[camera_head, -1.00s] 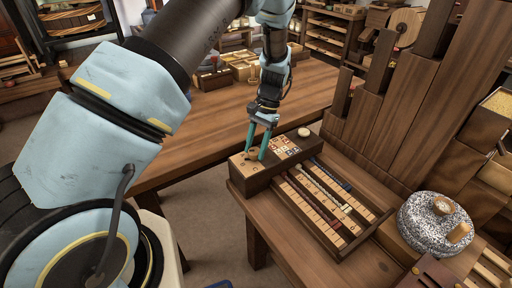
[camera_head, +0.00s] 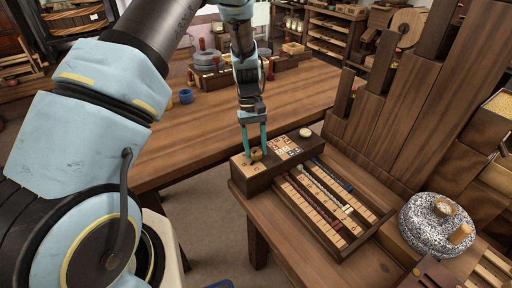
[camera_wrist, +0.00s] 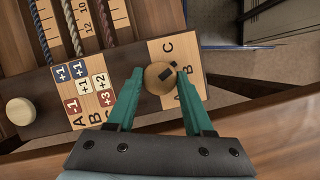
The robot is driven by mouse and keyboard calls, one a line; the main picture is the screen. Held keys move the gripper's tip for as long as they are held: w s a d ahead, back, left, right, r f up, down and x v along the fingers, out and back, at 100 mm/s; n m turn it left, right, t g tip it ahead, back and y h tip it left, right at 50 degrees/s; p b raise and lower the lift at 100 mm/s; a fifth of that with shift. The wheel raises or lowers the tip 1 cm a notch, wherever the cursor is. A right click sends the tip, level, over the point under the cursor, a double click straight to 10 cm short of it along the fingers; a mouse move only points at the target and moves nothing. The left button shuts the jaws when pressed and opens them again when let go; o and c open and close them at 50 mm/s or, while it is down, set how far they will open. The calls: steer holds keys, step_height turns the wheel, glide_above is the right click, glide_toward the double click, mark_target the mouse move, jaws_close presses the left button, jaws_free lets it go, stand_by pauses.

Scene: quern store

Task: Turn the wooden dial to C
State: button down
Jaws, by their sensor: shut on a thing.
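The wooden dial (camera_head: 256,154) is a small round knob on the end of a dark wooden box (camera_head: 262,178) on the bench. In the wrist view, the dial (camera_wrist: 153,76) sits on a pale plate (camera_wrist: 158,52) marked A, B and C. Its dark mark points to the upper right, between B and C, seemingly nearer B. My gripper (camera_wrist: 159,73) has its two green fingers shut on the dial from either side. It also shows in the head view (camera_head: 254,149), coming down from above.
Lettered number tiles (camera_wrist: 90,83) and a pale round knob (camera_wrist: 20,111) share the box top. A slotted rack (camera_head: 330,206) with ruled strips and cords adjoins it. A speckled quern stone (camera_head: 432,226) stands at right, near tall wooden boards (camera_head: 402,105).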

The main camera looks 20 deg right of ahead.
steer(key=n+h, duration=0.1)
steer(key=n, duration=0.2)
steer(key=n+h, duration=0.1)
steer(key=n, duration=0.2)
steer(key=shift+a+t, duration=0.15)
steer(key=shift+t, duration=0.15)
steer(key=shift+n+h, duration=0.3)
steer(key=shift+c, duration=1.5)
jaws_free()
steer(key=b+v, duration=0.1)
steer(key=v, duration=0.9)
steer(key=shift+r, duration=0.4)
steer(key=shift+w+a, duration=0.15)
